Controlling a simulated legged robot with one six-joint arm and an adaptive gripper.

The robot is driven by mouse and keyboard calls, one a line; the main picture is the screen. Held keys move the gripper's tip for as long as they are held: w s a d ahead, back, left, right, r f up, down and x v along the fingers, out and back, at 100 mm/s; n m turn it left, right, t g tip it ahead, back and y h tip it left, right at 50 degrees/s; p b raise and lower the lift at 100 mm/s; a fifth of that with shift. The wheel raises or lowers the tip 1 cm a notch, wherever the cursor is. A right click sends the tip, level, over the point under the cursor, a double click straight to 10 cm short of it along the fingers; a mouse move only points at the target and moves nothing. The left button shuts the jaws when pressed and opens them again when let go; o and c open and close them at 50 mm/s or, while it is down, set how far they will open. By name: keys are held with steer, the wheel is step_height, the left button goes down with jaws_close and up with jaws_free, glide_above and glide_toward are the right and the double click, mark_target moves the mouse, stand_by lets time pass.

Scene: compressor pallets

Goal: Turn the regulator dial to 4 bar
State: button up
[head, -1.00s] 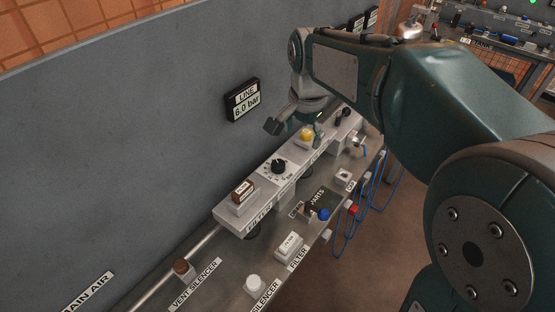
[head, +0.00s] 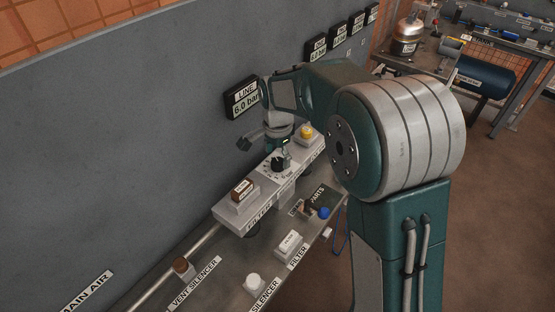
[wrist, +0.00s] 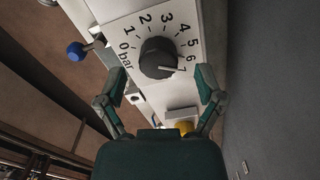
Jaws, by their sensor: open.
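The regulator dial is a round black knob (head: 279,165) on a white scale plate on the bench. In the wrist view the dial (wrist: 157,57) has a white pointer line aimed right, near the 6. The numbers run from 0 bar at the left over the top to the right side. The line display (head: 243,98) on the wall reads 6.0 bar. My gripper (head: 266,148) is over the dial. In the wrist view my gripper's open fingers (wrist: 160,82) stand apart either side of the dial's lower edge in the picture, with nothing between them; contact cannot be told.
A brown-topped filter block (head: 242,189) and a yellow-topped block (head: 306,132) flank the dial. The grey wall panel (head: 130,150) rises close behind.

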steer(key=shift+f, duration=0.9)
steer(key=c, duration=1.1)
steer(key=shift+c, duration=0.2)
steer(key=shift+n, duration=0.3)
steer(key=n, duration=1.1)
